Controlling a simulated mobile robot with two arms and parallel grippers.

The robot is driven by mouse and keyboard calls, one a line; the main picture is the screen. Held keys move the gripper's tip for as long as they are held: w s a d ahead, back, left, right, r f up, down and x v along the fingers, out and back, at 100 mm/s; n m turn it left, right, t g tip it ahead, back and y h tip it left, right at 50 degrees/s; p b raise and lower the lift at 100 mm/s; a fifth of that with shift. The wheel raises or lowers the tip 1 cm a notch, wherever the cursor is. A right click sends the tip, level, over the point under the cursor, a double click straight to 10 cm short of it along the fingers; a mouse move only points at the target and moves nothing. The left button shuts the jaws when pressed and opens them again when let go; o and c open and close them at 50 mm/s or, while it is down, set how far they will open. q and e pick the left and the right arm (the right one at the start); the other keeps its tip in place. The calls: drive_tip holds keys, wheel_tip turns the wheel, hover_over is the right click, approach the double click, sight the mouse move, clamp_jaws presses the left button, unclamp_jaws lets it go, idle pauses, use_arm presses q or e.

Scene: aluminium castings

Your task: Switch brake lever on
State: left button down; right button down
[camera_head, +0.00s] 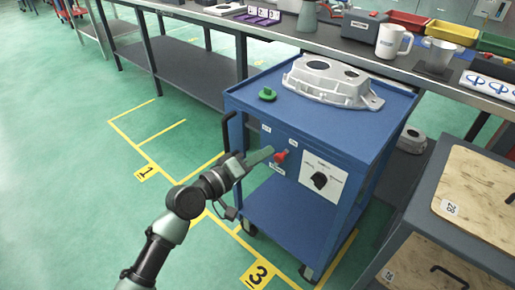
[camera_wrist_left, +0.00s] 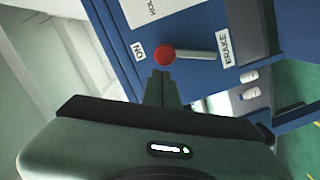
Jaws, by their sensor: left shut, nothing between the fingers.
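The brake lever has a red ball knob (camera_head: 281,156) on the front of the blue cart. In the left wrist view its red knob (camera_wrist_left: 164,56) sits at the end of a metal rod (camera_wrist_left: 198,55). The knob lies beside the ON label (camera_wrist_left: 138,52), and the rod runs towards the BRAKE label (camera_wrist_left: 227,48). My left gripper (camera_head: 266,153) is shut and empty, just left of the knob in the head view. In the left wrist view its fingertips (camera_wrist_left: 161,77) are just below the knob; I cannot tell whether they touch. My right gripper is out of view.
The blue cart (camera_head: 245,97) carries a grey casting (camera_head: 330,83) and a green knob-like part (camera_head: 267,94). A black rotary switch (camera_head: 320,181) is right of the lever. A workbench (camera_head: 290,37) stands behind, a drawer cabinet (camera_head: 405,245) at right. Floor at left is clear.

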use_arm(q)
drive_tip(key=shift+s+d+f+m+p, duration=0.15)
drive_tip(key=shift+s+d+m+p, duration=0.3)
drive_tip(key=shift+m, duration=0.45)
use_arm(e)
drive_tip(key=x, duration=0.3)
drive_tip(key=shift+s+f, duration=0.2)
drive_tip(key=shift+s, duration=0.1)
use_arm(q)
drive_tip(key=shift+d, duration=0.1)
